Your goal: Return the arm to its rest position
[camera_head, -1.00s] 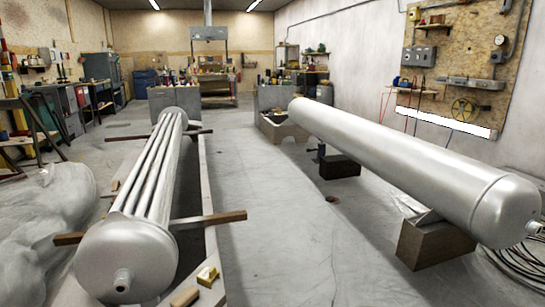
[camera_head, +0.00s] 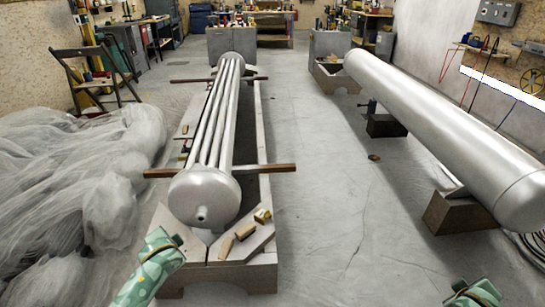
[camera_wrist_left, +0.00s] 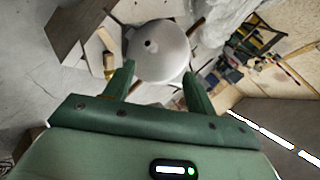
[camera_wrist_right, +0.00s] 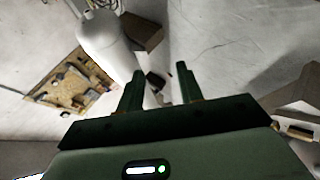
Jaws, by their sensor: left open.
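My left arm (camera_head: 152,266), in patterned green, shows at the bottom left of the head view. Its gripper (camera_wrist_left: 159,70) shows in the left wrist view with the two green fingers spread and nothing between them. The round end of the tube bundle (camera_wrist_left: 160,50) lies beyond the fingers, apart from them. A small part of my right arm (camera_head: 476,292) shows at the bottom right of the head view. My right gripper (camera_wrist_right: 160,68) has its dark fingers apart and empty in the right wrist view, over the floor.
The tube bundle (camera_head: 205,195) rests on a wooden-looking cradle (camera_head: 265,245) ahead, with small blocks on its near end. A long silver cylinder (camera_head: 440,130) lies on blocks at right. Crumpled clear sheeting (camera_head: 60,190) fills the left. The floor (camera_head: 340,220) between is mostly clear.

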